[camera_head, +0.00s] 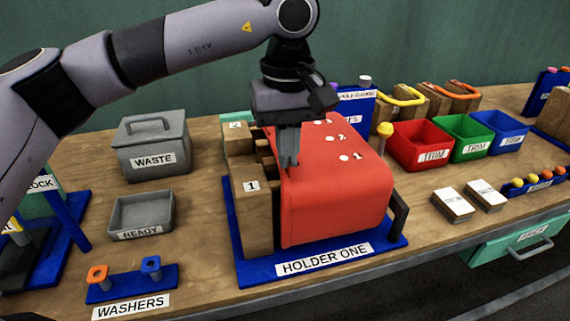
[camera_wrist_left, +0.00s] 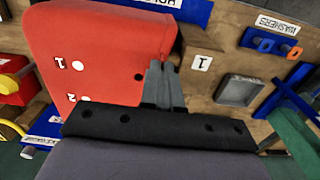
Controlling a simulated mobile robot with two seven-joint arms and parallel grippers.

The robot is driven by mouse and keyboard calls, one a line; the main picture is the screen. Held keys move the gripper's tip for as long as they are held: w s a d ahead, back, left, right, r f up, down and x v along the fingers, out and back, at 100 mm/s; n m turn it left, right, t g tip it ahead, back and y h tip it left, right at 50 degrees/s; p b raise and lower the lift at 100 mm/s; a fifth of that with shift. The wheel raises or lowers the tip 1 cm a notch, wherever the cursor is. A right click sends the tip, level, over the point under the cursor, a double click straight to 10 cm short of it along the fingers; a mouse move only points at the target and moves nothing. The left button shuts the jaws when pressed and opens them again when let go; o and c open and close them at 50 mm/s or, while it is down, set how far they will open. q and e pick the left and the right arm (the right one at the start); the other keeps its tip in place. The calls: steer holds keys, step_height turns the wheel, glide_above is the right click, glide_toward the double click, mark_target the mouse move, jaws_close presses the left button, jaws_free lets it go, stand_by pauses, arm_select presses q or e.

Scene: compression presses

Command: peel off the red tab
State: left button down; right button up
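A large red block (camera_head: 335,195) sits in the blue holder labelled HOLDER ONE (camera_head: 255,274), with white dots numbered 1 and 2 on its top. It also fills the upper left of the left wrist view (camera_wrist_left: 95,45). I cannot make out a separate red tab. My left gripper (camera_head: 289,163) points down at the block's left edge, beside the wooden piece marked 1 (camera_head: 253,210). In the left wrist view its fingers (camera_wrist_left: 163,68) are together, with nothing visible between them. Whether the tips touch the block is unclear. My right gripper is not in view.
A grey WASTE bin (camera_head: 151,140) with a handled lid and an open READY tray (camera_head: 142,213) stand left. A WASHERS stand (camera_head: 132,284) is at the front. A yellow-topped post (camera_head: 385,131) and red, green and blue bins stand right. Bare table lies between tray and holder.

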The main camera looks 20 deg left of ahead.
arm_select(q)
steer(key=shift+r+p, duration=1.7)
steer(key=shift+r, duration=0.75)
steer(key=shift+d+f, duration=0.1)
